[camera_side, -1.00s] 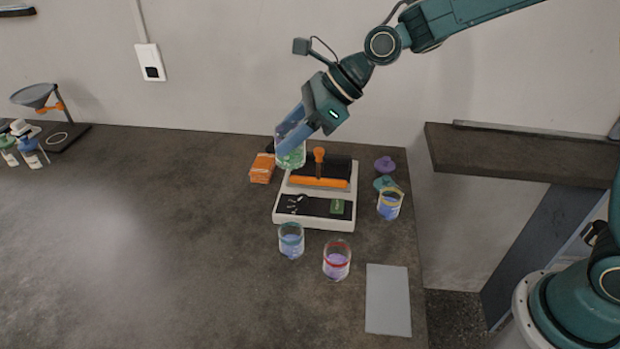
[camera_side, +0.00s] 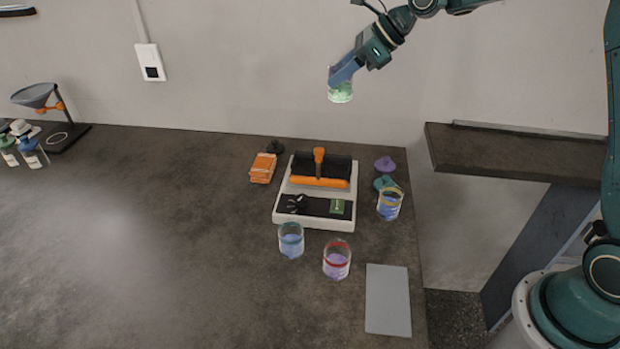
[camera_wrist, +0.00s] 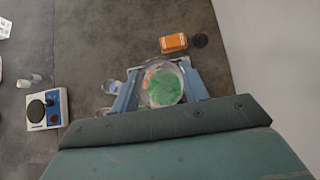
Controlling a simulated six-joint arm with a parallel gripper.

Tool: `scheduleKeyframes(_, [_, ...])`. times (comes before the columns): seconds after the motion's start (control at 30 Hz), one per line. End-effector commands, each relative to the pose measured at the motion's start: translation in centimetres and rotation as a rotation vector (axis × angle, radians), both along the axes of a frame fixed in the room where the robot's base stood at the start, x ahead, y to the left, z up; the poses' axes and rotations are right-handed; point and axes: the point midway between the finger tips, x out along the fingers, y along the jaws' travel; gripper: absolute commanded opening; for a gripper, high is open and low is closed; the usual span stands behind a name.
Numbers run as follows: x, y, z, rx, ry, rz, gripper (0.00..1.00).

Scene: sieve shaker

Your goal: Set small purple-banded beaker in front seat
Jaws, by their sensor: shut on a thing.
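My gripper (camera_side: 342,76) is shut on a small clear beaker (camera_side: 340,92) with green contents, held high above and behind the shaker. In the wrist view the beaker (camera_wrist: 162,84) sits between the two blue fingers. I cannot make out a purple band on it. The sieve shaker (camera_side: 328,222) stands on the bench below, with a black clamp, an orange bar and an orange upright knob. Beakers with a blue band (camera_side: 291,241), a red band (camera_side: 337,261) and a yellow band (camera_side: 389,205) stand in front of and right of it.
An orange box (camera_side: 262,168) and a black lid (camera_side: 275,147) lie left of the shaker. Purple (camera_side: 385,163) and teal (camera_side: 384,182) lids lie right. A grey mat (camera_side: 387,300) lies front right. A funnel stand (camera_side: 60,110) is far left. The left bench is largely clear.

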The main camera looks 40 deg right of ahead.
Motion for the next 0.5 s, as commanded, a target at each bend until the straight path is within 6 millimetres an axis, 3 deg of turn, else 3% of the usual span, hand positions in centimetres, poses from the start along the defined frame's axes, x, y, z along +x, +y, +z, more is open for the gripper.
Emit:
scheduleKeyframes(0.27, [0.0,0.1,-2.1,0.001,0.003,0.0,0.16])
scheduleKeyframes(0.5, [-0.1,0.1,-6.3,0.001,0.005,0.0,0.16])
